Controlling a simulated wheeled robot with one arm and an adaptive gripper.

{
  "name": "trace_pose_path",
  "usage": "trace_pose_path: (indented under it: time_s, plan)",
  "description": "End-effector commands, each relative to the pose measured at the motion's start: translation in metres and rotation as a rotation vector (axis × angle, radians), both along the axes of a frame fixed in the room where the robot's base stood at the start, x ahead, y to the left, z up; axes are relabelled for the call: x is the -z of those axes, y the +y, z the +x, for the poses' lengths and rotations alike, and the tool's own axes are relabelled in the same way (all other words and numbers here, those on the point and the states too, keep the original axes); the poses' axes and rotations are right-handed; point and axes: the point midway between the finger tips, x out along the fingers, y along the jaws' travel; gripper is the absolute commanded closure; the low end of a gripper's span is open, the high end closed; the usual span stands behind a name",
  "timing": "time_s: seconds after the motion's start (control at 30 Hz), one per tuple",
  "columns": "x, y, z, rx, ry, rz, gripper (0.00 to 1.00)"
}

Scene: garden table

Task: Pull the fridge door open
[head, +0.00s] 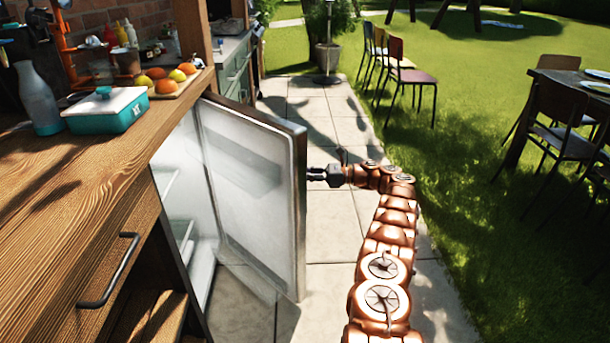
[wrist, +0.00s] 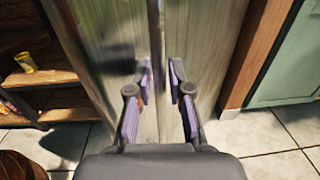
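The fridge door (head: 250,185) stands swung out from the fridge, under the wooden counter. Its pale inner side and metal free edge face the head view. Pale fridge shelves (head: 178,232) show behind it. My gripper (head: 316,173) is just right of the door's free edge, at about mid height. In the wrist view my gripper (wrist: 160,80) has its two purple-padded fingers apart, with nothing seen held. Shiny metal panels (wrist: 205,60) of the fridge fill the view beyond the fingers, with a vertical seam between the tips. I cannot tell whether the fingers touch the door.
The counter (head: 85,190) holds a teal box (head: 105,110), a grey bottle (head: 38,98) and a fruit tray (head: 180,85). A drawer handle (head: 110,275) juts out at the lower left. Chairs (head: 410,78) stand farther off.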

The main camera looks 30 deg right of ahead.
Motion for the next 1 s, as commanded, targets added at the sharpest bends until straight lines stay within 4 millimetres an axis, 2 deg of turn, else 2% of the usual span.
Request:
trace_pose_path:
  time_s: [0.03, 0.13, 0.53, 0.73, 1.0]
  plan:
    - [0.0, 0.0, 0.0, 0.0, 0.0, 0.0, 0.72]
    - [0.0, 0.0, 0.0, 0.001, 0.001, 0.001, 0.63]
    - [-0.006, -0.001, 0.0, 0.001, 0.0, 0.0, 0.63]
    - [-0.031, -0.001, 0.0, 0.001, -0.001, -0.001, 0.63]
    - [-0.077, -0.001, 0.0, 0.001, -0.002, -0.003, 0.63]
